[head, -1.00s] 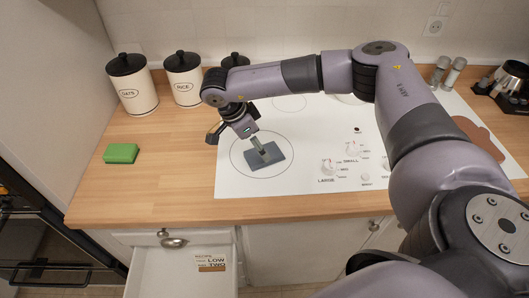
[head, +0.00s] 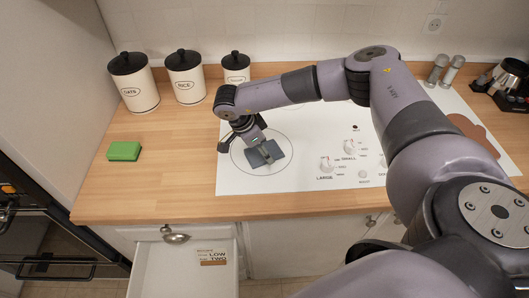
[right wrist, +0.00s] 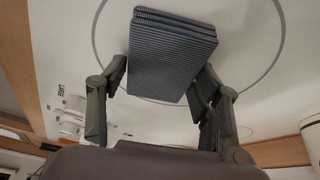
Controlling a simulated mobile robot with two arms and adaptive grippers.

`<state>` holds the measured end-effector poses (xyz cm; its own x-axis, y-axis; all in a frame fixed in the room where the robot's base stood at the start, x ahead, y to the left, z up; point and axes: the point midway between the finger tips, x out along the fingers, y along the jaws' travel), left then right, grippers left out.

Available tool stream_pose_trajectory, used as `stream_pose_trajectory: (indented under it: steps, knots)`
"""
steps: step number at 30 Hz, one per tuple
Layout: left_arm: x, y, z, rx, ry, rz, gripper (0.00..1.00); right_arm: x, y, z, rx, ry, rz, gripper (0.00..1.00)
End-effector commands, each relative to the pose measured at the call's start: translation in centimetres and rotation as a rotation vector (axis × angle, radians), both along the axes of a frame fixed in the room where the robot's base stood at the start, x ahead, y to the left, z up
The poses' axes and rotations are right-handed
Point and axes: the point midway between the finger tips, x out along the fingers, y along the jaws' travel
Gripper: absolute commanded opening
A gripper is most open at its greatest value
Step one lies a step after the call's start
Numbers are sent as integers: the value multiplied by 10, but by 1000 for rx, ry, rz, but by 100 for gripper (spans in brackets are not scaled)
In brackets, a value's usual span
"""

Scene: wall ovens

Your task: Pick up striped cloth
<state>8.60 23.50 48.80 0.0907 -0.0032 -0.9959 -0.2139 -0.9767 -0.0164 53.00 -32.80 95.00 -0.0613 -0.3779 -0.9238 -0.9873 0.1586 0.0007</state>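The striped cloth (head: 268,153) is a folded blue-grey pad with fine ribs. It lies on the white cooktop, inside the large burner ring. In the right wrist view the cloth (right wrist: 170,55) shows at the top middle, between the fingertips. My right gripper (head: 255,141) reaches down to the cloth from above and left. In the right wrist view its fingers (right wrist: 163,78) are spread wide, one on each side of the cloth. The right finger appears to overlap the cloth's edge; whether either finger touches it is unclear. My left gripper is not in view.
The cooktop (head: 310,180) has knobs to the right of the cloth. A green sponge (head: 124,151) lies on the wooden counter (head: 180,165) at left. Lidded canisters (head: 187,80) stand behind. An open drawer (head: 165,262) is in front. Shakers (head: 445,72) stand at back right.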

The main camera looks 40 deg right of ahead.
Motion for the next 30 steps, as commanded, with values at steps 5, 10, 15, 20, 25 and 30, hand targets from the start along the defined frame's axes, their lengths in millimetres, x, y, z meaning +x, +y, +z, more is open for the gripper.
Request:
stream_pose_trajectory:
  steps: [5,10,15,20,25,30]
  knots:
    - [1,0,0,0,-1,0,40,0,0,0,0,0,0,45]
    - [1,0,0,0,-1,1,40,0,0,0,0,0,0,35]
    - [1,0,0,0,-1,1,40,0,0,0,0,0,0,35]
    - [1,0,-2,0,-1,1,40,1,0,5,1,-2,1,35]
    - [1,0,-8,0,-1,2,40,1,0,23,2,-5,1,35]
    - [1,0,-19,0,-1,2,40,1,0,60,2,-8,1,35]
